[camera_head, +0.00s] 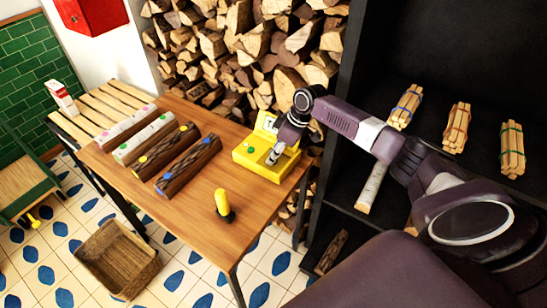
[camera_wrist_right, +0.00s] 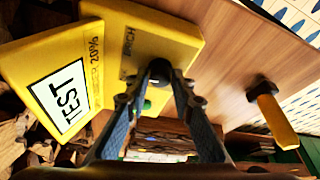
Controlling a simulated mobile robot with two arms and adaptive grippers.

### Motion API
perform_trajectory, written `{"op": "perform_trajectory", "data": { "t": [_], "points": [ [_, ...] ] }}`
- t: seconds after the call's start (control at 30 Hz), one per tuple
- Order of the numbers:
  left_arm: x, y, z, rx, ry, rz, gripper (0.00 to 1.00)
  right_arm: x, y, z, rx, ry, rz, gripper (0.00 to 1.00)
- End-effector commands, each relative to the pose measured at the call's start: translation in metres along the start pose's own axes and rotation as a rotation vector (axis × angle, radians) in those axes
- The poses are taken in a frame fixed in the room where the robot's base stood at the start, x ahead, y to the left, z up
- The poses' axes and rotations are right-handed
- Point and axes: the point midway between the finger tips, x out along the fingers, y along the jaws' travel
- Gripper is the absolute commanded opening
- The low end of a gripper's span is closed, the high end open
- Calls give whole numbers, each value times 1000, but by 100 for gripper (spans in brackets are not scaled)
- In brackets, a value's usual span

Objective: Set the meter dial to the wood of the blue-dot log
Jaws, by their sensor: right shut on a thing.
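The yellow meter (camera_head: 243,157) stands on the wooden table at its right end, with its lid up. In the right wrist view the meter (camera_wrist_right: 120,35) shows a "TEST" label, "20%" and a partly readable word ending in "RCH" beside a small dark dial (camera_wrist_right: 160,68). My right gripper (camera_head: 275,153) reaches down onto the meter; in the wrist view its fingers (camera_wrist_right: 158,82) are shut on the dial. The dial's pointer direction cannot be read. The blue-dot log (camera_head: 185,169) lies on the table, with dark, rough brown bark. My left gripper is not in view.
Logs with yellow (camera_head: 166,148), green (camera_head: 147,138) and pink (camera_head: 128,124) dots lie beside it. A basket (camera_head: 118,258) is on the floor. A dark shelf with stick bundles (camera_head: 456,128) is at right.

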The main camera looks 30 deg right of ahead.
Motion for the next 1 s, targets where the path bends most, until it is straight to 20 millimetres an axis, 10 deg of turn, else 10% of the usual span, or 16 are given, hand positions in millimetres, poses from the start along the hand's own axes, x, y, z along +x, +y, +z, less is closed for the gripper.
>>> {"op": "perform_trajectory", "data": {
  "t": [1.0],
  "points": [
    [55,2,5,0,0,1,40,0,4,0,-488,-2,-198,0]
  ]
}}
